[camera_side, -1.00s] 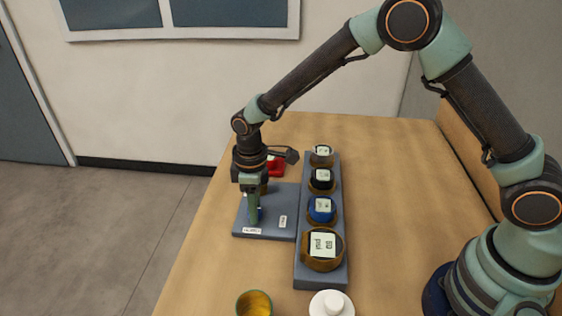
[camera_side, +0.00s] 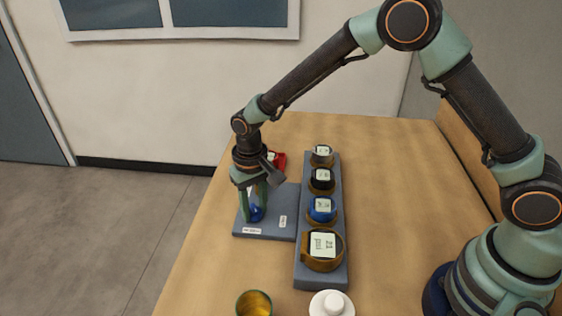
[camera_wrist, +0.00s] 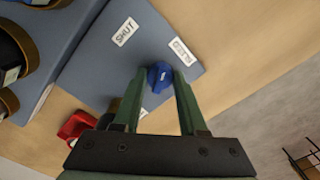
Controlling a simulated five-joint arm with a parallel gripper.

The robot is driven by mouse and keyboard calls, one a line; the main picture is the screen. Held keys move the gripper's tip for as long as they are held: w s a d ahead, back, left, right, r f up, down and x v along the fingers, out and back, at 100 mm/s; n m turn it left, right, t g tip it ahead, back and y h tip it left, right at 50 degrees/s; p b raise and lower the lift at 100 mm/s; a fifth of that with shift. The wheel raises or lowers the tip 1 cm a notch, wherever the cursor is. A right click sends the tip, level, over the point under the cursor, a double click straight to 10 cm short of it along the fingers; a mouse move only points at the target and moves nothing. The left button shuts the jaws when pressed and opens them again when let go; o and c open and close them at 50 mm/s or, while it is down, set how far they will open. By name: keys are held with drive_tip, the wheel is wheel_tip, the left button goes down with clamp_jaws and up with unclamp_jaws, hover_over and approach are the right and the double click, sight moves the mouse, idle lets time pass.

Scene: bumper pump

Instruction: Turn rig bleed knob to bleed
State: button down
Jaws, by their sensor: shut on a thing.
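The blue bleed knob (camera_wrist: 160,75) stands on the grey rig plate (camera_wrist: 85,70). My gripper (camera_wrist: 160,88) is shut on the knob, with one green finger on each side. A small pale mark shows on the knob's top. A SHUT label (camera_wrist: 125,31) lies to the knob's upper left and another label (camera_wrist: 181,49), hard to read, to its upper right. In the side view the knob (camera_side: 257,213) shows between my gripper's fingers (camera_side: 252,210). The fingers point down at the plate and hide part of the knob.
A grey rail (camera_side: 321,274) beside the plate carries several round units with displays, the nearest a brass gauge (camera_side: 322,250). A red object (camera_side: 279,160) is behind my gripper. A yellow-filled cup (camera_side: 254,303) and a white lidded item (camera_side: 332,304) stand in front.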

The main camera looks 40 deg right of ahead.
sight(254, 208)
drive_tip(key=m, duration=0.5)
drive_tip(key=shift+m, duration=0.3)
idle(0.4)
drive_tip(key=shift+c, duration=2.3)
unclamp_jaws()
drive_tip(key=shift+r, duration=0.1)
wheel_tip(254, 208, up, 12)
